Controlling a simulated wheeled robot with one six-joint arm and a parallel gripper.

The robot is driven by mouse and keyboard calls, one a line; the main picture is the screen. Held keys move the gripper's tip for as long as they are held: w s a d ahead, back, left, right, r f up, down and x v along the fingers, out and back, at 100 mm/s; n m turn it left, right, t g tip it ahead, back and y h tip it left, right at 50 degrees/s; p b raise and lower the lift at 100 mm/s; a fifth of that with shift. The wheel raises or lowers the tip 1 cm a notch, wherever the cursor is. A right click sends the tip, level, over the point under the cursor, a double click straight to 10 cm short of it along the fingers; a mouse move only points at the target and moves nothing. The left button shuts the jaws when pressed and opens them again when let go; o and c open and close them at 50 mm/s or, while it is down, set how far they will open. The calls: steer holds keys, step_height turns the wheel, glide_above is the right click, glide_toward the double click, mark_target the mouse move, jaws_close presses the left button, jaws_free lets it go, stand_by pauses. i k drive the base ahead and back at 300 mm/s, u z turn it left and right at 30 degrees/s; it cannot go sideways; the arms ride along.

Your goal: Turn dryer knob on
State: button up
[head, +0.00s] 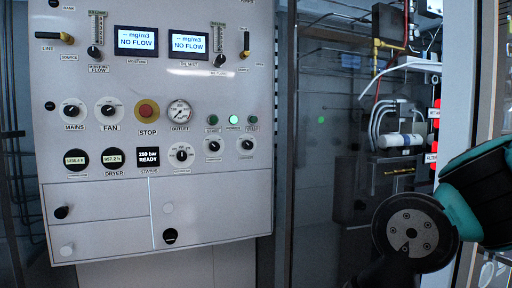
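The grey control panel (110,188) fills the left half of the head view. The word DRYER sits under a round black hour display (112,158), which is not a knob. Two smaller knobs, the left one (214,145) and the right one (247,145), sit further right. The labels under these three are too small to read, so I cannot tell which is the dryer knob. My arm shows at the right, well away from the panel. My gripper's fingers are not visible.
The mains knob (72,110), fan knob (109,110), red stop button (147,111) and outlet gauge (179,114) form a row above. The status screen (148,157) reads 250 bar READY. Pipes and a white cylinder (399,141) stand behind glass at right.

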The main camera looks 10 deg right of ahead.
mark_target(247, 145)
steer(key=k, duration=0.45)
steer(key=u, duration=1.35)
steer(key=i, duration=1)
steer(key=z, duration=1.75)
